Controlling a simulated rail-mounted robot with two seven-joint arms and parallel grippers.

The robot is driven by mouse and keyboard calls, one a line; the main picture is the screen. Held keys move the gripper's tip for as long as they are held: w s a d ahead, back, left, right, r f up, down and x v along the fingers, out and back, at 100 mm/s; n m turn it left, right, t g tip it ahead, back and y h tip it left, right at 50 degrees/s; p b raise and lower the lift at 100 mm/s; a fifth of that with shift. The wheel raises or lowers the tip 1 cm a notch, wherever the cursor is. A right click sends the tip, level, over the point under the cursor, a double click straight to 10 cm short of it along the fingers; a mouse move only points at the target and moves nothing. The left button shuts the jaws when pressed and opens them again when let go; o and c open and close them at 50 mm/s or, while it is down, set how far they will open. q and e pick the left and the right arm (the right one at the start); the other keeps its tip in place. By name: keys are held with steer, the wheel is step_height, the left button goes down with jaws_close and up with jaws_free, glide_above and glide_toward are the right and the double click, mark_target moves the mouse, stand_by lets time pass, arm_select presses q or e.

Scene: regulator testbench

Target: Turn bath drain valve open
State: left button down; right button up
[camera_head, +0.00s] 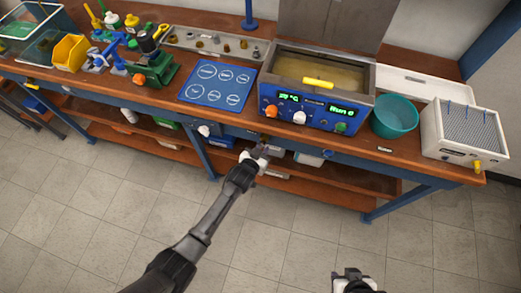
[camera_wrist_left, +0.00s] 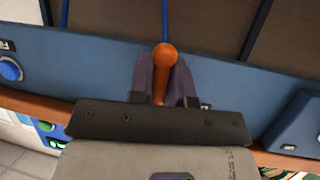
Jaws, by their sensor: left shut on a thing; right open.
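The bath (camera_head: 318,88) stands on the bench in the head view, with a blue front panel and a lit display. My left gripper (camera_head: 262,151) is at the bench's front edge, below the bath. In the left wrist view, the left gripper (camera_wrist_left: 163,76) is shut on an orange ball-ended handle (camera_wrist_left: 165,56), which I take for the drain valve handle. The ball shows just beyond the fingertips and the stem lies between the fingers. The handle cannot be made out in the head view. My right gripper (camera_head: 354,282) is open and empty at the bottom edge, away from the bench.
A teal bowl (camera_head: 395,116) and a white box with a grey ribbed top (camera_head: 468,125) stand right of the bath. A blue mat with circles (camera_head: 218,86) lies to its left. Shelves run under the bench. The tiled floor in front is clear.

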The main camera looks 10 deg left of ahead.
arm_select(q)
steer(key=c, duration=1.1)
jaws_free()
steer(key=shift+s+r, duration=0.1)
steer(key=shift+s+a+r, duration=0.1)
steer(key=shift+s+a, duration=0.05)
steer(key=shift+s, duration=0.1)
steer(key=p+v, duration=0.1)
steer(key=v, duration=1.2)
steer(key=shift+p, duration=0.35)
